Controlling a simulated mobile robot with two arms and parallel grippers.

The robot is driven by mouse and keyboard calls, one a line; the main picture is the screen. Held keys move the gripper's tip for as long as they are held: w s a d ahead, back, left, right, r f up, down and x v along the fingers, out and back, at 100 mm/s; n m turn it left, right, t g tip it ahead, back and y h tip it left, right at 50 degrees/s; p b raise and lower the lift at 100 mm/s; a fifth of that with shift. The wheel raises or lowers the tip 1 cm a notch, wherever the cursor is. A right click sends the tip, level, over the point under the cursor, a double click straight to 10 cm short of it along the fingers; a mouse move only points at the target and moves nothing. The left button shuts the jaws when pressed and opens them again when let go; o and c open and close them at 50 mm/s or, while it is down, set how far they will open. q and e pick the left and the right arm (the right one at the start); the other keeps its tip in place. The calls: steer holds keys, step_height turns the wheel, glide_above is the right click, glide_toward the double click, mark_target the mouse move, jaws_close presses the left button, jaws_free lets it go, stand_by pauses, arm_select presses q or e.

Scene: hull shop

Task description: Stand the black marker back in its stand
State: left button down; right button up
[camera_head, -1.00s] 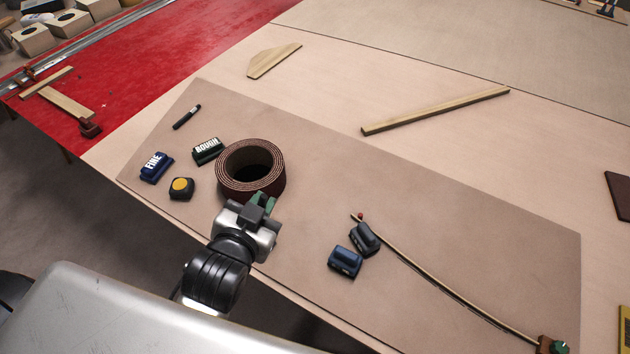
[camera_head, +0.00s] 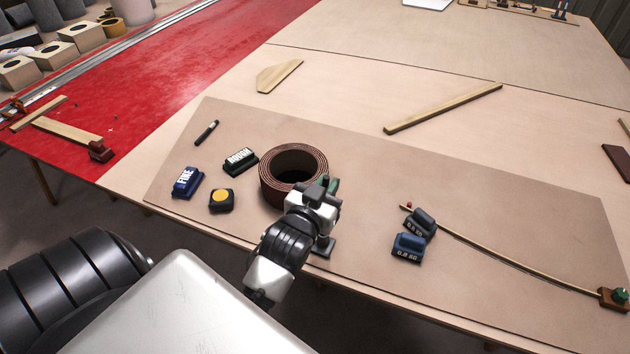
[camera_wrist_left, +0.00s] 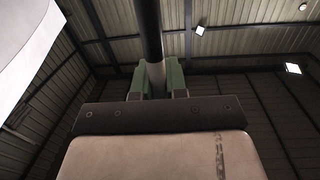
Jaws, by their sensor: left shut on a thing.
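A black marker (camera_head: 206,132) with a pale band lies on the brown board, left of and behind the tape roll. My left gripper (camera_head: 326,188) is over the near right side of the roll. In the left wrist view its green fingers (camera_wrist_left: 160,80) are shut on a dark rod (camera_wrist_left: 150,30), which runs out of the top of the picture. I cannot tell what the rod is. A small dark flat piece (camera_head: 323,247) shows beside the wrist, mostly hidden; I cannot tell whether it is the stand. My right gripper is not in view.
The brown roll (camera_head: 272,190) stands on the board (camera_head: 480,290). Left of it are blocks marked FINE (camera_head: 187,183) and ROUGH (camera_head: 241,161) and a yellow-topped block (camera_head: 220,201). Two weights (camera_head: 408,247) (camera_head: 421,223) and a thin batten (camera_head: 500,255) lie right. The board's middle is clear.

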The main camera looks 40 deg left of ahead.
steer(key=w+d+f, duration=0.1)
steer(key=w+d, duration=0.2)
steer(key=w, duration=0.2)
arm_select(q)
step_height(320, 180, down, 6)
steer(key=w+b, duration=0.1)
steer(key=b, duration=0.5)
steer(key=shift+w+a+f+n+y, duration=0.2)
steer(key=shift+a+f+n+y, duration=0.1)
steer(key=shift+a+n, duration=0.15)
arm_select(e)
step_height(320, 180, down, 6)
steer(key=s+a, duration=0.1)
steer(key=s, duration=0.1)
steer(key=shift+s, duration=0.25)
arm_select(q)
steer(key=shift+f, duration=0.25)
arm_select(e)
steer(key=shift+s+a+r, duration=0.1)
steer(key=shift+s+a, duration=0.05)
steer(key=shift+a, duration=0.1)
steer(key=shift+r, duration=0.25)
arm_select(q)
steer(key=shift+f, duration=0.1)
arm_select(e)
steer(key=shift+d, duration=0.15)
arm_select(q)
steer(key=shift+f, duration=0.6)
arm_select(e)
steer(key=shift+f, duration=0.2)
